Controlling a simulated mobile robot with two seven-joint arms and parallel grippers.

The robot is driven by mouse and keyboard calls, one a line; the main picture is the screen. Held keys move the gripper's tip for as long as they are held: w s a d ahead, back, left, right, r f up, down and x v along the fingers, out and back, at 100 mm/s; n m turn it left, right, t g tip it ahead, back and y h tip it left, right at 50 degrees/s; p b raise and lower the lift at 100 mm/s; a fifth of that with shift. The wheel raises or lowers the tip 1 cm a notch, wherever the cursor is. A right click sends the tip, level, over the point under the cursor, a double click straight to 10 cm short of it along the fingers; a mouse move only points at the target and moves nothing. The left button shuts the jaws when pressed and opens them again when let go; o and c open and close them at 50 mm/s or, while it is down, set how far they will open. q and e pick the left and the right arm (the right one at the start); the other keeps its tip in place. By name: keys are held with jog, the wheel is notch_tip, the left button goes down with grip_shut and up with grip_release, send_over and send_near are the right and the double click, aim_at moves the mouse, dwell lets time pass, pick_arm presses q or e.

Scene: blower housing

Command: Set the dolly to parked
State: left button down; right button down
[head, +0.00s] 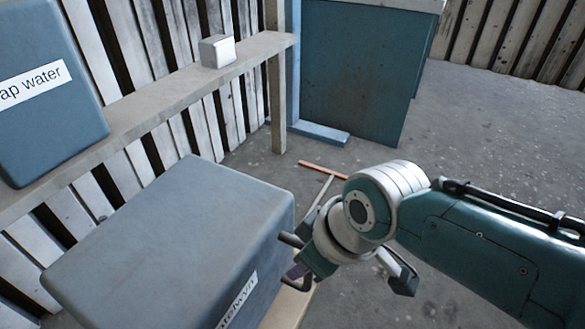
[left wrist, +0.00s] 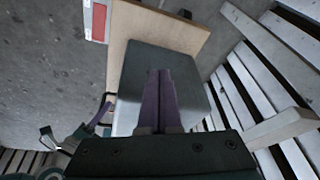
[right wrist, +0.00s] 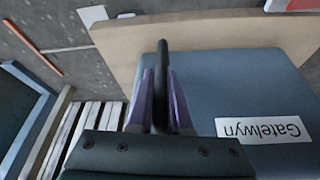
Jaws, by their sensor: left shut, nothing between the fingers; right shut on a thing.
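The board also shows in the left wrist view (left wrist: 140,28) and the right wrist view (right wrist: 200,40). My right gripper (head: 294,268) is at the box's right side, its purple fingers shut on a dark bar handle (right wrist: 161,60). I cannot tell whether the handle joins the box or the board. My left gripper (left wrist: 165,75) is shut and empty, in front of the box in its wrist view; it is outside the head view.
A wooden shelf (head: 150,105) along the slatted wall carries a blue water container (head: 50,120) and a small white block (head: 217,51). A teal cabinet (head: 355,75) stands behind. Orange strip (head: 323,170) lies on the floor. Floor (head: 480,120) at right is open.

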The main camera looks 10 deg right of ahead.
jog(key=shift+s+d+f, duration=0.1)
jog(key=shift+s+f, duration=0.1)
jog(key=shift+s, duration=0.05)
jog(key=c, duration=1.2)
grip_release()
jog(key=shift+c, duration=0.2)
jog(key=o, duration=0.4)
jog(key=shift+a, duration=0.3)
jog(key=shift+d+r, duration=0.1)
jog(key=shift+w+r, duration=0.1)
